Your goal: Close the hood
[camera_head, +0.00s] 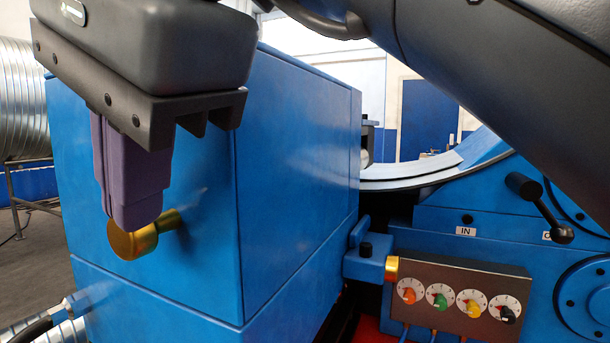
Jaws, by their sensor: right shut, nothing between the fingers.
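The hood (295,150) is the big blue box-shaped cover at the left and middle of the head view. A gold round knob (128,243) sticks out of its front face. A thin seam runs along the hood's lower edge, above a blue lower body (160,308); no wide gap shows there. My right gripper (136,218) hangs at the upper left, its purple fingers shut and empty. The fingertips overlap the knob's upper part in the picture; I cannot tell whether they touch it. My left gripper is out of view.
A dark control box (458,290) with several coloured dials sits at the lower right. A black-knobbed lever (540,207) stands on the blue machine behind it. A spiral metal duct (22,100) is at the far left. My dark arm crosses the upper right.

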